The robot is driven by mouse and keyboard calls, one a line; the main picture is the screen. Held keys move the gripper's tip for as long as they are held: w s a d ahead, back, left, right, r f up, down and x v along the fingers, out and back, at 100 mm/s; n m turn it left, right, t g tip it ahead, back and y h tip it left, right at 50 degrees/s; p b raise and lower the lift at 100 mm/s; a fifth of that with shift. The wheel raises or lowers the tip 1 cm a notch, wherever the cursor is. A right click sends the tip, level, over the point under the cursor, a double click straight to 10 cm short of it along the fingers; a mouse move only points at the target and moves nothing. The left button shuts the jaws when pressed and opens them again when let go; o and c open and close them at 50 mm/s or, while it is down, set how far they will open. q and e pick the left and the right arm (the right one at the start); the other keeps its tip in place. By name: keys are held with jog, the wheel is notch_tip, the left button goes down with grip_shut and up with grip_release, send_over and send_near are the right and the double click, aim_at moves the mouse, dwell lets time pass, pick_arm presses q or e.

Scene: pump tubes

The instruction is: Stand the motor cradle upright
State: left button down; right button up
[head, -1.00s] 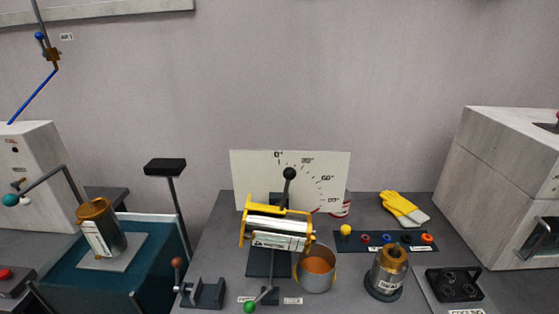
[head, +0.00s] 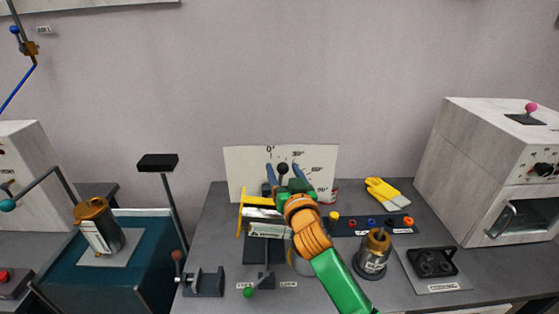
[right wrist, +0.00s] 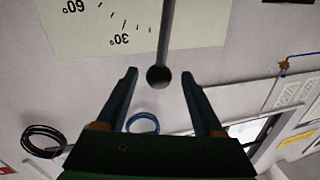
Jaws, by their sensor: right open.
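The motor cradle (head: 243,208) has a yellow frame and lies on its side, with a metal motor (head: 265,231) lying roughly level in it. It stands in front of a white angle board (head: 240,165), also in the right wrist view (right wrist: 85,30). A rod with a black ball knob (head: 283,169) rises near the cradle. In the right wrist view the knob (right wrist: 158,76) sits between the fingertips, with a gap on both sides. My right gripper (head: 285,174) is open around the knob. My right arm hides the cradle's right part. My left gripper is not in view.
A grey cup (head: 296,265) is mostly hidden behind my right arm. A brass-topped cylinder (head: 372,254), a black holder (head: 433,262), a knob strip (head: 345,227) and yellow gloves (head: 382,191) are to the right. A green-knobbed lever (head: 248,292) stands at the front. A white oven-like box (head: 475,140) stands far right.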

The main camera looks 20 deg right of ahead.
jog(key=w, duration=0.4)
jog(key=shift+w+d+f, duration=0.1)
jog(key=shift+w+d, duration=0.1)
jog(key=shift+w, duration=0.15)
jog(key=shift+c, duration=0.2)
grip_shut()
dwell(1.0)
